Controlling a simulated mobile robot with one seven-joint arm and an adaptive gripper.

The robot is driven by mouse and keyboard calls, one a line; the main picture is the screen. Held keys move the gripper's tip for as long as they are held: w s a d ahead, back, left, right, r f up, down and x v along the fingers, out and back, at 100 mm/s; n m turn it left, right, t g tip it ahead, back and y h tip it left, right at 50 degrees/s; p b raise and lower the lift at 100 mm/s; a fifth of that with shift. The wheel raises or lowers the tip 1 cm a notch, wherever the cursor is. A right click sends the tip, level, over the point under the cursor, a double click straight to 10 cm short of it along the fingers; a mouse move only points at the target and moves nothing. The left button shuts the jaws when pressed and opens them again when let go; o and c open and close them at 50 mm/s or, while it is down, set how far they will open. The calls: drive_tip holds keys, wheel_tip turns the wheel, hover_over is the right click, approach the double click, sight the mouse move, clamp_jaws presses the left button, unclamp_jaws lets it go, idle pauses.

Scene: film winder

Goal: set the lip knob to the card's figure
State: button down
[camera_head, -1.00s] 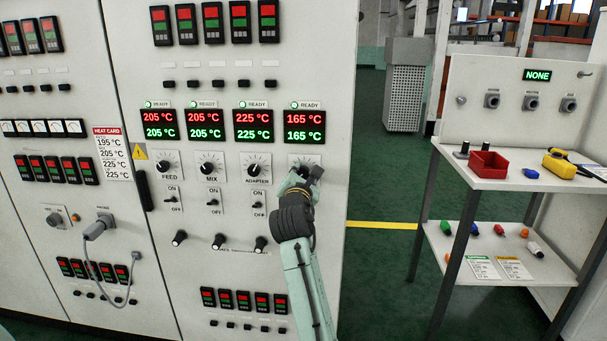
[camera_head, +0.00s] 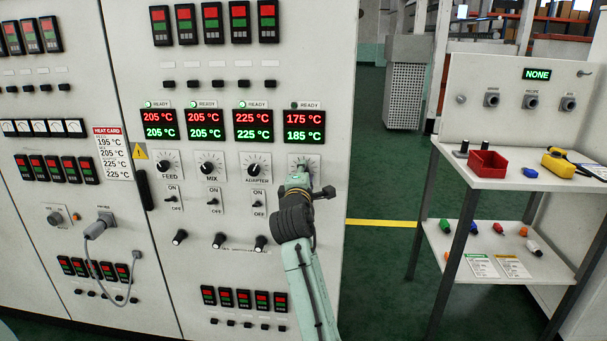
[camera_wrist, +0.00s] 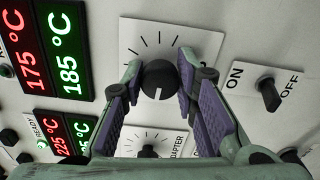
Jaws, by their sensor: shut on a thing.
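My gripper (camera_head: 300,180) is at the rightmost dial of the panel row and hides most of the lip knob in the head view. In the wrist view my gripper (camera_wrist: 160,74) has its fingers closed on the black lip knob (camera_wrist: 159,82), whose white mark points down in that picture. The lip display (camera_head: 305,126) reads 175 °C in red above 185 °C in green; it also shows in the wrist view (camera_wrist: 52,50). The heat card (camera_head: 113,153) lists 195, 205, 225 and, at its bottom, 225 °C; its row labels are too small to read.
The adapter knob (camera_head: 254,170) is just left of my gripper, under a display (camera_head: 253,126) reading 225 °C twice. A lip on/off switch (camera_wrist: 269,94) is beside the dial. A shelf unit with a red bin (camera_head: 488,164) stands right, across open green floor.

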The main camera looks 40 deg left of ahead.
drive_tip(key=m, duration=0.5)
drive_tip(key=shift+f+m+b, duration=0.1)
drive_tip(key=shift+m+b, duration=0.2)
drive_tip(key=m+b, duration=0.1)
drive_tip(key=m, duration=0.4)
drive_tip(key=shift+f, duration=0.1)
drive_tip(key=m+b, duration=0.1)
drive_tip(key=m, duration=0.4)
drive_tip(key=shift+a+m, duration=0.1)
drive_tip(key=shift+m, duration=0.3)
drive_tip(key=m+b, duration=0.1)
drive_tip(key=m, duration=0.4)
drive_tip(key=shift+m+b, duration=0.3)
drive_tip(key=shift+m, duration=0.1)
drive_tip(key=shift+s, duration=0.1)
drive_tip(key=c, duration=1.2)
unclamp_jaws()
drive_tip(key=shift+c, duration=0.2)
